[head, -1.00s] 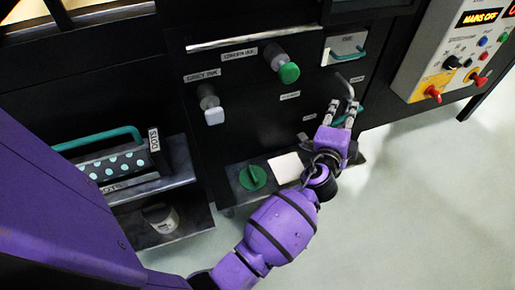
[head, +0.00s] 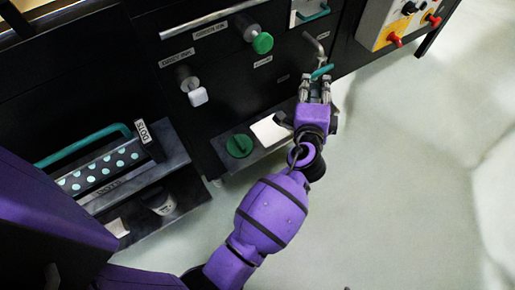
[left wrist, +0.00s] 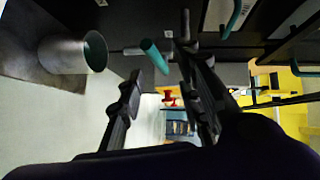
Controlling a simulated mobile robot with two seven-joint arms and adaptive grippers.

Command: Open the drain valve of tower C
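The drain valve's teal lever (head: 322,72) sits low on the black cabinet front, below a bent grey pipe (head: 314,46). I cannot read its label. My left gripper (head: 318,86) is open just in front of the lever, fingers pointing at the cabinet. I see no clear contact with either finger. My right gripper is in neither view.
A control panel (head: 385,22) with red knobs is at upper right. The floor at right is clear.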

